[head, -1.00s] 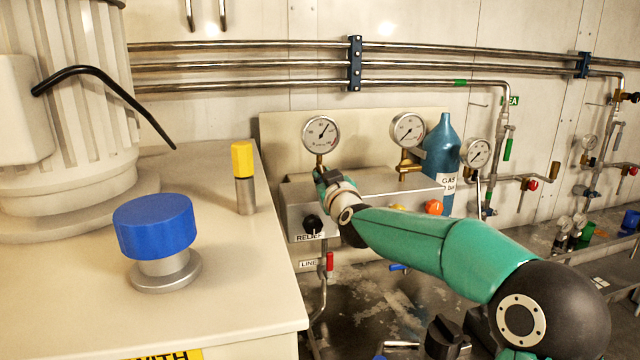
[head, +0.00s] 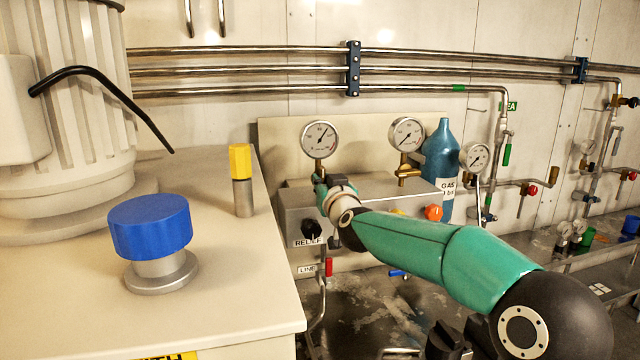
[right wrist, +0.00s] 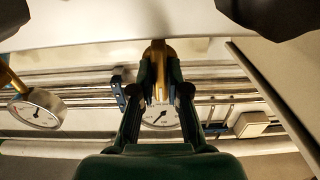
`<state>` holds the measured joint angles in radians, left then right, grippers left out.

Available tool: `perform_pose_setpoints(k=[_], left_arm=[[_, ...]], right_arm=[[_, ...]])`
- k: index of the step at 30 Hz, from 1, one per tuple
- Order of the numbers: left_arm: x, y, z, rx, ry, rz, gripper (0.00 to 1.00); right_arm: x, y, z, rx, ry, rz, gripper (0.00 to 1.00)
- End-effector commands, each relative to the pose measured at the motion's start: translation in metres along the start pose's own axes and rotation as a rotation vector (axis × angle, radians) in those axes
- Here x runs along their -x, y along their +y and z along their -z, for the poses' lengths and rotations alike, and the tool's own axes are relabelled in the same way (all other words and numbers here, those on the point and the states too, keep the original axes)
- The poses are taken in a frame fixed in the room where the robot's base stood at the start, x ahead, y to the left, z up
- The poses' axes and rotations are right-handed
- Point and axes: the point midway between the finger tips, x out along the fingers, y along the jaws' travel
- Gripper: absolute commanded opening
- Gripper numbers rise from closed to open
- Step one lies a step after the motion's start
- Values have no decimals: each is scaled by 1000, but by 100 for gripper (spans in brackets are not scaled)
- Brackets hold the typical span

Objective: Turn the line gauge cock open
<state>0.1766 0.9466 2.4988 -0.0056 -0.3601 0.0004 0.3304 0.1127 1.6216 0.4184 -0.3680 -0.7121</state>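The left pressure gauge (head: 320,139) stands on a brass stem (head: 319,166) on the back edge of the grey panel box (head: 301,200). My right gripper (head: 321,182) is at this stem, partly hidden by its own wrist. In the right wrist view the gripper's two fingers (right wrist: 160,78) are close together, one on each side of the brass gauge cock (right wrist: 158,50), and appear to touch it. The gauge dial (right wrist: 160,117) shows behind the fingers. The cock's handle position is mostly hidden. My left gripper is not in view.
A black RELIEF knob (head: 312,229), an orange knob (head: 433,213) and a red LINE handle (head: 329,266) are near. A white cabinet (head: 220,300) fills the left.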

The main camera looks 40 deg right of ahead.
Motion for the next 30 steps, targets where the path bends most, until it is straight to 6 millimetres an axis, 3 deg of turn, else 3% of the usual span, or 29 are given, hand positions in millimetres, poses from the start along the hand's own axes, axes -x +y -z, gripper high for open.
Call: perform_pose_setpoints(k=[1,5,17,23,30], left_arm=[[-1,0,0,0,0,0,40],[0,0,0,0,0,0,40],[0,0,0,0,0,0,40],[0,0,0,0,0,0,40],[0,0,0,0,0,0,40]], right_arm=[[-1,-4,-11,-3,-24,9,21],[-1,-3,-9,-1,-18,7,40],[5,-2,-3,0,-8,5,40],[31,-2,-3,1,-7,5,40],[80,-3,-3,0,-8,6,40]])
